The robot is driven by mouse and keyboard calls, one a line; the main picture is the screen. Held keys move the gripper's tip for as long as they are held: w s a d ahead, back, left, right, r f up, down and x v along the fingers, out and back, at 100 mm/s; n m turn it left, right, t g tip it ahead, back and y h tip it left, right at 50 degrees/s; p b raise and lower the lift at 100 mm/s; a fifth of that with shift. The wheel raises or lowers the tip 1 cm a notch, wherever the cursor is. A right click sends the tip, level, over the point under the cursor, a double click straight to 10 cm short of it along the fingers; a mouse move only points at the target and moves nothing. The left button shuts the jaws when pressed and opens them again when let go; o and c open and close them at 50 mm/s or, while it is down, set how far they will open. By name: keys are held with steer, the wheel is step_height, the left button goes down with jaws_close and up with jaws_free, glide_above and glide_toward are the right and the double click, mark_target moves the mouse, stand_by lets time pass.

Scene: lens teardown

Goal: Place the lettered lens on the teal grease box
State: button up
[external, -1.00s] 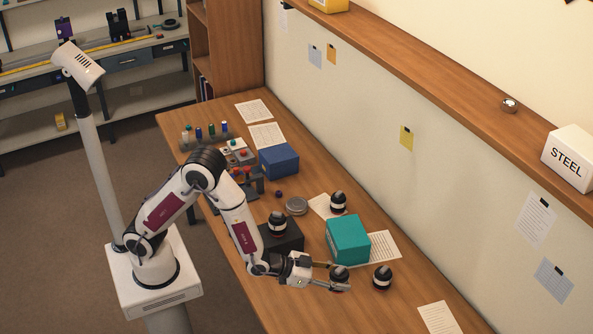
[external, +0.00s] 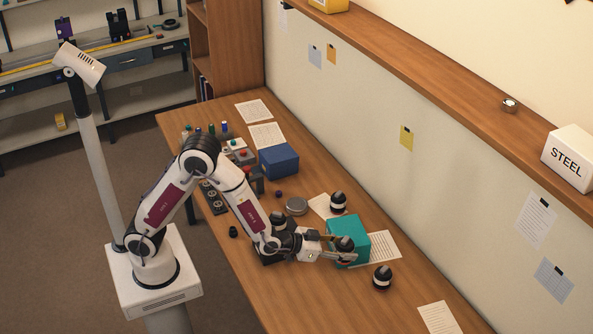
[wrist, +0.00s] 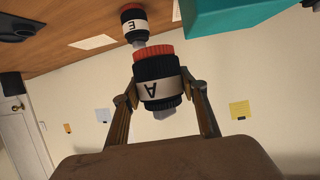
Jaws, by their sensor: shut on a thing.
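My gripper (external: 340,252) is shut on a black lens (external: 345,243) with a white band and holds it clear of the table. In the wrist view the held lens (wrist: 158,82) shows the letter A on its band and a red ring at one end, between my two fingers. The teal grease box (external: 358,240) is right by the held lens in the external view, which overlaps it. A corner of the teal box (wrist: 240,12) also shows at the top right of the wrist view. I cannot tell whether lens and box touch.
Another lens (wrist: 134,24), marked E, shows in the wrist view. Similar lenses stand behind the teal box (external: 338,203), at its front right (external: 382,278) and on a dark box (external: 268,257) partly hidden by my arm. A blue box (external: 279,160) stands farther back.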

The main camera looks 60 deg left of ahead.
steer(key=w+a+r+n+y, duration=0.2)
steer(key=w+a+r+y, duration=0.1)
steer(key=w+a+r, duration=0.4)
steer(key=w+a, duration=0.3)
steer(key=a, duration=0.2)
steer(key=shift+a+n, duration=0.3)
steer(key=shift+a, duration=0.1)
steer(key=shift+r, duration=0.1)
glide_above(349, 231)
steer(key=shift+a+f, duration=0.1)
steer(key=shift+f, duration=3.05)
steer(key=shift+f, duration=0.15)
steer(key=shift+f, duration=1.75)
steer(key=shift+f, duration=0.15)
